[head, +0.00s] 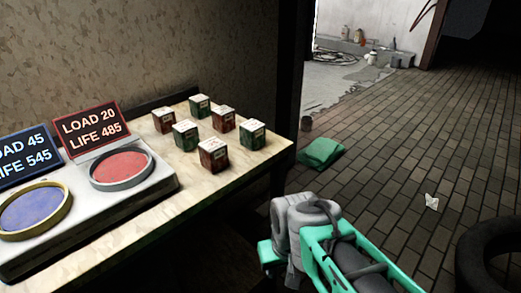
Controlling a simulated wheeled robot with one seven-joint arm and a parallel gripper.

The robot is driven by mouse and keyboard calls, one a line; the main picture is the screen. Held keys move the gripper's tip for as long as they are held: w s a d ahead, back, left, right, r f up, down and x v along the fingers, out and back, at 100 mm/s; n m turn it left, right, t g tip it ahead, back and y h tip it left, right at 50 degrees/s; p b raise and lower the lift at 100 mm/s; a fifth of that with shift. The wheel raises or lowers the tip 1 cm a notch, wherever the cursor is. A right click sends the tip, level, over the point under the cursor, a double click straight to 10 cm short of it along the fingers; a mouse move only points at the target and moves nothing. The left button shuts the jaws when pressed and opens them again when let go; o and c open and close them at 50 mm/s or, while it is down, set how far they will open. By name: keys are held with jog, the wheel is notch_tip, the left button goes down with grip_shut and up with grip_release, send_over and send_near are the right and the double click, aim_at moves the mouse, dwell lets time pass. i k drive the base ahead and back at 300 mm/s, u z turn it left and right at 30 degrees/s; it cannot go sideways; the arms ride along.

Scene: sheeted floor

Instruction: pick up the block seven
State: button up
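Several small blocks stand in a group on the table at centre-left in the head view. Red-brown ones are a back left block (163,121), a middle block (222,122) and a front block (213,158). Green ones are a back block (200,108), a left block (186,138) and a right block (252,138). Their tops are pale with small dark marks. I cannot read any number, so I cannot tell which is block seven. My teal and grey arm shows at lower right, off the table's edge. I cannot make out gripper fingers.
The table (158,205) carries a console with a red round pad (121,167), a blue round pad (33,210) and two signs. A wall stands behind. On the brick floor lie a green cloth-like thing (321,152) and a black tyre (497,255); much floor is clear.

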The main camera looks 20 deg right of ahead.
aim_at(252, 132)
jog(key=u, duration=0.15)
jog(key=k, duration=0.15)
jog(key=z, duration=1.15)
jog(key=i, duration=0.65)
jog(key=u, duration=2.75)
